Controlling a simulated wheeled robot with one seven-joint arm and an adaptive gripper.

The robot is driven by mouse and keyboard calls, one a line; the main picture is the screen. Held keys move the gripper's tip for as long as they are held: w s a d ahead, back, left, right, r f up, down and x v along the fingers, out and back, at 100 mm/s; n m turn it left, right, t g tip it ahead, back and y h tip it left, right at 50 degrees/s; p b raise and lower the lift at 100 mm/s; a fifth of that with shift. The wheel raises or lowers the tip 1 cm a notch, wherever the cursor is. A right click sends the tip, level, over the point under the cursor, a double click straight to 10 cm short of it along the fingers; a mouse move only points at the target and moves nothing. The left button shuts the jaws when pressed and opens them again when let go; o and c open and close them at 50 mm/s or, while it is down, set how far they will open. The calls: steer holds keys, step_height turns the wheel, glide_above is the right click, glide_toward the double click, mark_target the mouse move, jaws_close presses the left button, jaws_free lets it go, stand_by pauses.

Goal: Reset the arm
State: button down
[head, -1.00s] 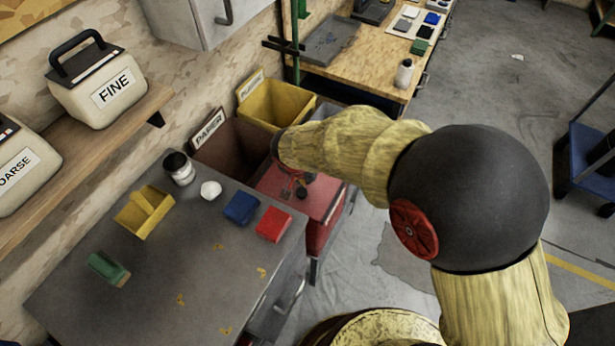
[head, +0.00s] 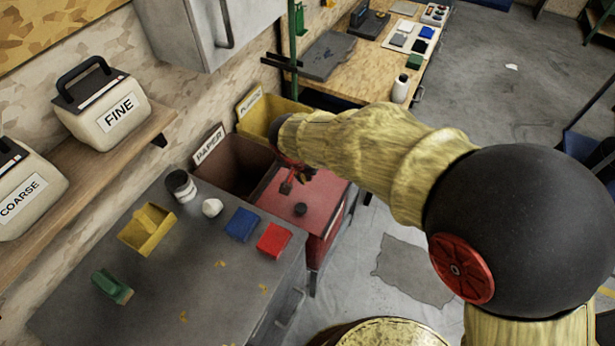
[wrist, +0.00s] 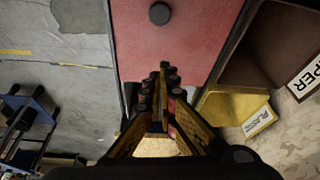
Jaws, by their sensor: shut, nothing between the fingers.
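My arm reaches from the right of the head view toward the bins. My gripper (head: 287,184) is partly hidden behind its own wrist there, over the red-topped cabinet (head: 327,205). In the wrist view my gripper (wrist: 163,72) is shut, with its fingertips together and nothing held. It points over the red top (wrist: 185,45), apart from the dark round knob (wrist: 160,13) on it. I cannot tell its exact height above the top.
The PAPER bin (head: 232,160) and yellow bin (head: 262,114) stand beside the red cabinet. The grey worktop (head: 190,265) holds a blue block (head: 242,224), red block (head: 273,240), yellow holder (head: 147,229), green block (head: 112,287), white lump (head: 212,207) and jar (head: 181,185).

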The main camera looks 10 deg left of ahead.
steer(key=shift+s+r, duration=0.2)
steer(key=shift+r, duration=0.4)
